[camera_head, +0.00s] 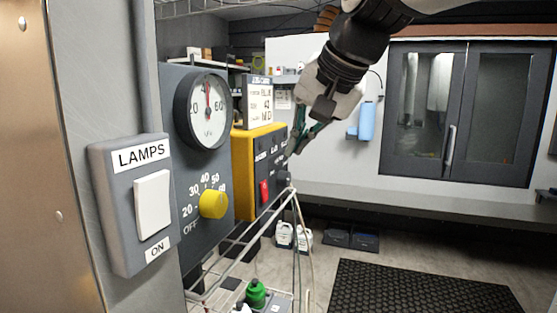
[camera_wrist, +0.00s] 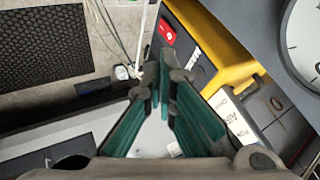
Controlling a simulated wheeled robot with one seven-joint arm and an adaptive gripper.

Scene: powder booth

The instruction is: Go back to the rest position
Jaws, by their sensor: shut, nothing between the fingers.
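My gripper (camera_head: 293,150) hangs from the arm at the upper middle of the head view, its fingers pointing down and to the left. It is near the right side of the yellow and dark control box (camera_head: 253,150). In the wrist view the gripper (camera_wrist: 161,58) shows two green-padded fingers that meet at the tips with nothing between them. The box's red switch (camera_head: 264,191) also shows in the wrist view (camera_wrist: 167,32), just beyond the fingertips. I cannot tell whether the fingertips touch the box.
At left are a LAMPS switch (camera_head: 152,204), a round gauge (camera_head: 207,111) and a yellow knob (camera_head: 213,204). A wire rack (camera_head: 240,250) holding a green bottle (camera_head: 256,294) stands below. Dark cabinet doors (camera_head: 470,115) are at the back right. A black mat (camera_head: 410,290) lies on open floor.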

